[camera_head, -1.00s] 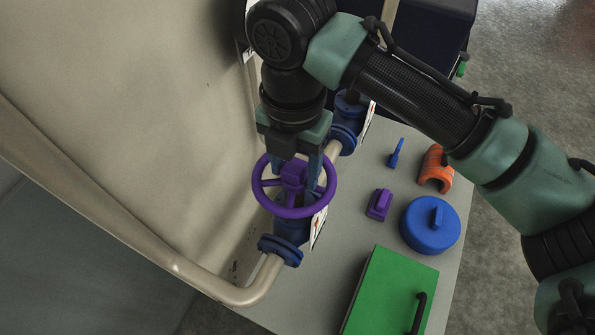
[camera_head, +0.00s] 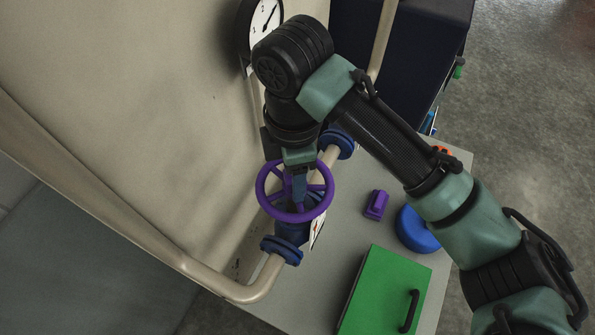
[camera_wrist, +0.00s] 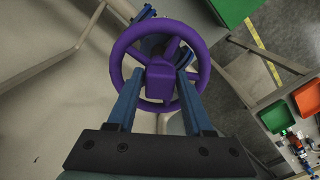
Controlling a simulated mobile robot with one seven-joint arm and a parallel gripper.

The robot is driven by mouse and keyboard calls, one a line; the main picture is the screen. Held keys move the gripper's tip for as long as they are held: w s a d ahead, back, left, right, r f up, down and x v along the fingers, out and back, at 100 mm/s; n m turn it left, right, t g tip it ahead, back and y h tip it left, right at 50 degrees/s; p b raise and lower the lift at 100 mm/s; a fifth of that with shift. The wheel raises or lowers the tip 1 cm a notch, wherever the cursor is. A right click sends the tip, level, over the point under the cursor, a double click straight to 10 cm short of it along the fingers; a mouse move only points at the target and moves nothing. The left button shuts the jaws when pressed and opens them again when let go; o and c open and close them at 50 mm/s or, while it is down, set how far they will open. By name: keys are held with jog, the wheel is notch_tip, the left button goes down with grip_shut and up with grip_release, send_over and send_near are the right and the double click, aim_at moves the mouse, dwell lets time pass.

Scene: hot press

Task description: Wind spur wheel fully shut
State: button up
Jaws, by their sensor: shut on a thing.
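The purple spur wheel (camera_head: 267,207) sits on a blue valve body (camera_head: 290,233) in the beige pipe run. It shows whole in the wrist view (camera_wrist: 118,66), with a boxy purple hub at its middle. My gripper (camera_head: 299,188) reaches down over the wheel from above. In the wrist view its blue fingers (camera_wrist: 160,88) pass inside the rim, one on each side of the hub, and are shut on it. The finger ends are partly hidden by the hub and rim. A white plate with a scale (camera_head: 317,230) stands beside the valve body, partly hidden.
A beige wall and bent pipe (camera_head: 205,280) lie to the left. On the grey table (camera_head: 340,245) are a green box (camera_head: 385,290) with a black handle, a purple block (camera_head: 376,204) and a blue round lid (camera_head: 415,230). A round dial (camera_head: 266,17) stands behind my arm.

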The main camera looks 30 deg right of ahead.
jog(key=m+p, duration=0.1)
jog(key=m, duration=0.2)
jog(key=shift+a+r, duration=0.1)
jog(key=shift+r, duration=0.1)
jog(key=m+p, duration=0.3)
jog(key=m, duration=0.1)
jog(key=shift+r, duration=0.15)
jog(key=shift+m+p, duration=0.6)
jog(key=shift+m, duration=0.1)
jog(key=shift+f+m, duration=0.4)
jog(key=shift+m, duration=0.3)
